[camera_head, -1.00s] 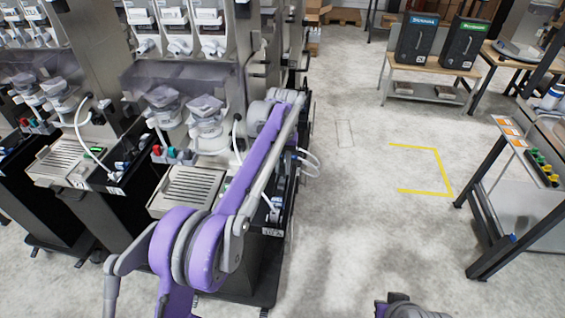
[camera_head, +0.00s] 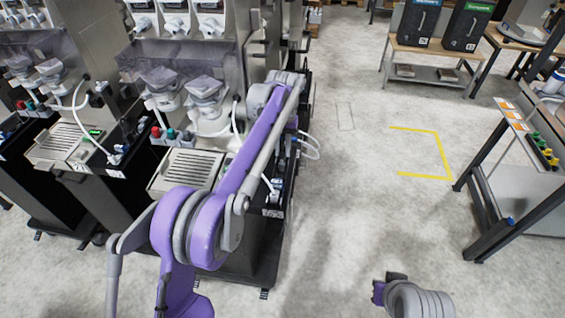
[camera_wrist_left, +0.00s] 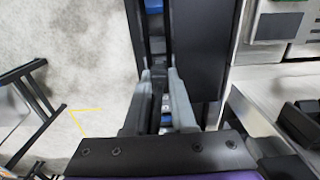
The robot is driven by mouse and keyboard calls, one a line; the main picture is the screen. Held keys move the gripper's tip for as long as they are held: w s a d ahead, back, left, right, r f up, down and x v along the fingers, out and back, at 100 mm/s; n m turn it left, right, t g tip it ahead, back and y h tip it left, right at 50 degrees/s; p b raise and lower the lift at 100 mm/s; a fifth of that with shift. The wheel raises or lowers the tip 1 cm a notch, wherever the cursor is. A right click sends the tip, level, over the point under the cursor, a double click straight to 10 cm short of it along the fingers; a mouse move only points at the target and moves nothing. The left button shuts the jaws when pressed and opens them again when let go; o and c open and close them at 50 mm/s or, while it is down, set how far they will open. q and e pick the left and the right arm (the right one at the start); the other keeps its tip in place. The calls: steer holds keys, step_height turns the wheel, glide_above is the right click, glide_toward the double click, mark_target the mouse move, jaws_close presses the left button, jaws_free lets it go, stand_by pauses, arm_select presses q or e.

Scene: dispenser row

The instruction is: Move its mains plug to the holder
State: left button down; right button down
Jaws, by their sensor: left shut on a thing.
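My left arm reaches along the right side of the nearest dispenser (camera_head: 185,170). My left gripper (camera_wrist_left: 160,82) shows in the left wrist view, with its two grey fingers close together. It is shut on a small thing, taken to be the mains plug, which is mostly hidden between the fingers. Below the fingers run a dark strip and small blue and white parts. In the head view this gripper is hidden behind my purple arm. A white cable (camera_head: 312,147) loops out from the dispenser's right side. I cannot clearly make out the holder.
More dispensers (camera_head: 75,140) stand in a row to the left. A bench (camera_head: 425,62) carries two dark bins at the back. A workbench with coloured knobs (camera_head: 543,150) stands at the right. The floor between, with a yellow corner marking (camera_head: 437,150), is clear.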

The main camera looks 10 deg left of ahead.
arm_select(q)
steer(key=shift+f, duration=0.4)
arm_select(e)
steer(key=shift+s+f, duration=0.1)
steer(key=shift+f, duration=0.05)
arm_select(q)
steer(key=shift+f, duration=0.4)
arm_select(e)
steer(key=shift+f, duration=0.2)
stand_by(0.3)
arm_select(q)
steer(key=shift+c, duration=2.3)
jaws_free()
steer(key=shift+r+p, duration=1.45)
steer(key=shift+r, duration=2.1)
steer(key=shift+f, duration=0.15)
arm_select(e)
steer(key=r, duration=0.1)
steer(key=w+r, duration=0.1)
steer(key=r, duration=0.1)
steer(key=w+r, duration=0.1)
steer(key=shift+r, duration=0.35)
